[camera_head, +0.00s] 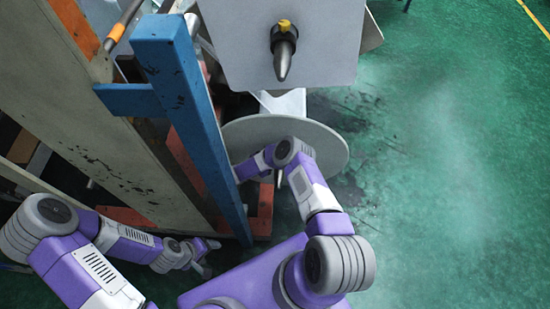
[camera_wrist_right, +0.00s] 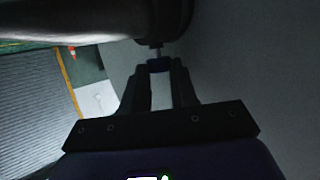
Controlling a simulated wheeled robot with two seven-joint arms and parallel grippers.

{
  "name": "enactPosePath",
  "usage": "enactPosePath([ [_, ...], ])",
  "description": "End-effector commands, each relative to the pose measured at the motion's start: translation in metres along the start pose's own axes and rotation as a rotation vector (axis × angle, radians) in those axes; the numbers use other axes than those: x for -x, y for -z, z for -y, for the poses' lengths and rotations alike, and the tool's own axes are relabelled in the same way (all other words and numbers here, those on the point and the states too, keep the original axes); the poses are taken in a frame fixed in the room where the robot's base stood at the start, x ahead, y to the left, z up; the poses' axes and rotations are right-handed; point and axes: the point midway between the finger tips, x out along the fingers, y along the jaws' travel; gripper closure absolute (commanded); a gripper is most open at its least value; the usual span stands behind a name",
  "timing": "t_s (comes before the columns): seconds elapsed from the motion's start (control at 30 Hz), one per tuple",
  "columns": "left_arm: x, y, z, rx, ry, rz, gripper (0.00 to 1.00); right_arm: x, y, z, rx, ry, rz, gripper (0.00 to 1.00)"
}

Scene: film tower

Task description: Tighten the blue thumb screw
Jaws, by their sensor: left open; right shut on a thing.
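The blue thumb screw (camera_wrist_right: 158,65) shows in the right wrist view as a small dark-blue piece between the fingertips of my right gripper (camera_wrist_right: 159,72). The gripper is shut on it, with a thin metal shaft running from it into a dark round hub (camera_wrist_right: 172,18). The screw is not visible in the head view, where my right arm reaches over the lower grey disc and its gripper is hidden. My left gripper (camera_head: 208,257) is open and empty, low by the foot of the blue post, away from the screw.
A blue steel post (camera_head: 190,110) with a side bracket stands between my arms. Above the lower disc (camera_head: 325,150) hangs a grey plate (camera_head: 240,50) with a pointed spindle (camera_head: 284,60) and yellow screw (camera_head: 284,26). The green floor (camera_head: 450,190) at right is clear.

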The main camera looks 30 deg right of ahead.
Motion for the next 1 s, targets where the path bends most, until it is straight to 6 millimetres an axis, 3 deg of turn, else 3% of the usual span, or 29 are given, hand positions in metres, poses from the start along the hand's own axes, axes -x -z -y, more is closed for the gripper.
enactPosePath([
  [0.2, 0.000, 0.000, 0.000, 0.000, 0.000, 0.000, 0.32, -0.001, -0.002, -0.001, 0.003, -0.001, 0.003, 1.00],
  [0.23, 0.000, 0.000, 0.000, 0.000, 0.000, 0.000, 0.32, -0.001, -0.002, -0.001, 0.003, -0.001, 0.003, 0.70],
  [0.3, 0.000, 0.000, 0.000, 0.000, 0.000, 0.000, 0.32, -0.001, -0.001, -0.001, 0.003, -0.001, 0.002, 0.62],
  [0.67, 0.002, 0.000, -0.001, 0.000, 0.000, 0.000, 0.32, -0.001, 0.000, -0.002, 0.013, 0.025, 0.002, 0.62],
  [1.0, 0.013, -0.001, -0.005, 0.000, 0.000, 0.000, 0.32, -0.002, 0.001, -0.009, 0.109, 0.256, 0.004, 0.62],
])
